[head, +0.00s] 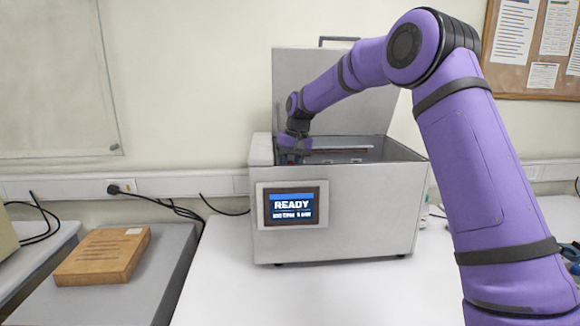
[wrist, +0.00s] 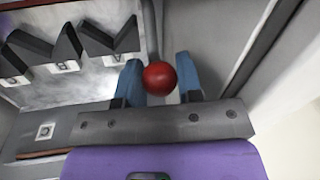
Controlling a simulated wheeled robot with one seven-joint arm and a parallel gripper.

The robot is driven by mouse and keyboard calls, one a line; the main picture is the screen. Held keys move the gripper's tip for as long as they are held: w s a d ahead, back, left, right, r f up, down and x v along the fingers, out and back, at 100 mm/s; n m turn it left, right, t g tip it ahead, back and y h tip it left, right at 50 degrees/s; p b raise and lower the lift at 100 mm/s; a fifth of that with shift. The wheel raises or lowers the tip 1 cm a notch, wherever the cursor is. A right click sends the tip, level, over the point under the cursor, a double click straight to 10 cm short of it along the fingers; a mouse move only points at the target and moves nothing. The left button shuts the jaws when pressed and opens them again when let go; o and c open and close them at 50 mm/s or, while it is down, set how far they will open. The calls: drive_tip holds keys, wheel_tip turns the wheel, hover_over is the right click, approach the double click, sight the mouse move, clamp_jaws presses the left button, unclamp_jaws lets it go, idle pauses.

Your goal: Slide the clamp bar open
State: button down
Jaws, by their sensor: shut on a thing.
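The oil testing machine (head: 345,205) stands on the white table with its lid (head: 345,90) raised. In the wrist view a red ball knob (wrist: 159,78) sits between the two blue fingertips of my gripper (wrist: 159,82). The knob is on the end of a grey bar (wrist: 150,28) that runs up out of the picture. My gripper is shut on the knob. In the head view my gripper (head: 294,150) reaches into the left side of the open machine, and the knob is hidden there.
In the wrist view dark V-shaped blocks (wrist: 66,48) stand at the left, marked with small labels. The machine's side wall (wrist: 215,40) is close on the right. A READY screen (head: 292,206) is on the machine's front. A wooden box (head: 103,257) lies on a grey surface at the left.

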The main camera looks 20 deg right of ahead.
drive_tip(key=shift+s+a, duration=0.25)
drive_tip(key=shift+s, duration=0.7)
drive_tip(key=c, duration=1.1)
unclamp_jaws()
drive_tip(key=r, duration=0.3)
drive_tip(key=d+r, duration=0.1)
drive_tip(key=r, duration=0.3)
drive_tip(key=d+r, duration=0.1)
drive_tip(key=r, duration=0.2)
drive_tip(key=shift+r, duration=0.3)
